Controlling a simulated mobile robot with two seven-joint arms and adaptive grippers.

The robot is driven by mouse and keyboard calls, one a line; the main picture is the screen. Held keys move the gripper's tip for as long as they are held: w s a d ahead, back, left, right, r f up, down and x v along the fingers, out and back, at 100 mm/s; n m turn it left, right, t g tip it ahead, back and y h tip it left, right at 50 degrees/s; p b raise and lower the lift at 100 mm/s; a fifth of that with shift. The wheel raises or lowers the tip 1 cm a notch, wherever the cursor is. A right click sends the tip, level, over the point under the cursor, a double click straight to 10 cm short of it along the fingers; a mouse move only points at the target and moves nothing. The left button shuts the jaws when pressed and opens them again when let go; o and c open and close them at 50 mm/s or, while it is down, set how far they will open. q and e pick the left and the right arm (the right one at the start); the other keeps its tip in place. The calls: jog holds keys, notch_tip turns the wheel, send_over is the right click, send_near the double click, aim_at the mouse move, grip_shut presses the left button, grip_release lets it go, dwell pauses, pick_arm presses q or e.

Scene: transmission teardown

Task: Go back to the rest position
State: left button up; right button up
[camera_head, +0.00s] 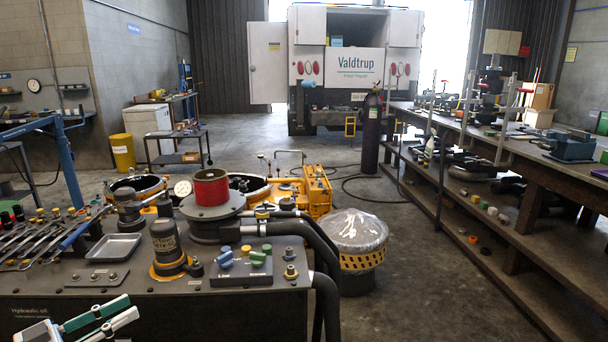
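My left gripper (131,306) shows at the bottom left corner, in front of the dark workbench (180,325). My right gripper is not in view.
The bench bears a grey tray (114,247), a red-banded spool (211,188), a dark cylindrical part (167,246) and several wrenches. Black hoses (318,240) curve over its right edge beside a wrapped drum (353,232).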

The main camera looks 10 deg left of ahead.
pick_arm(q)
jog(key=s+d+f+n+g+y+p, duration=0.1)
jog(key=s+f+y, duration=0.25)
jog(key=f, duration=0.65)
jog(key=s+d+f+n+y, duration=0.1)
jog(key=s+f+n+y, duration=0.1)
jog(key=s+f, duration=0.5)
jog(key=s+d+f+g, duration=0.1)
jog(key=s+d+f, duration=0.1)
jog(key=d+f, duration=0.5)
jog(key=s+d+f+m+g+y+p, duration=0.1)
jog(key=d+f, duration=0.5)
jog(key=d, duration=0.8)
jog(key=s+g, duration=0.1)
jog(key=s, duration=0.1)
jog(key=shift+s+d+f+g, duration=0.3)
jog(key=shift+d+f, duration=0.05)
jog(key=shift+o, duration=0.3)
jog(key=shift+y, duration=0.25)
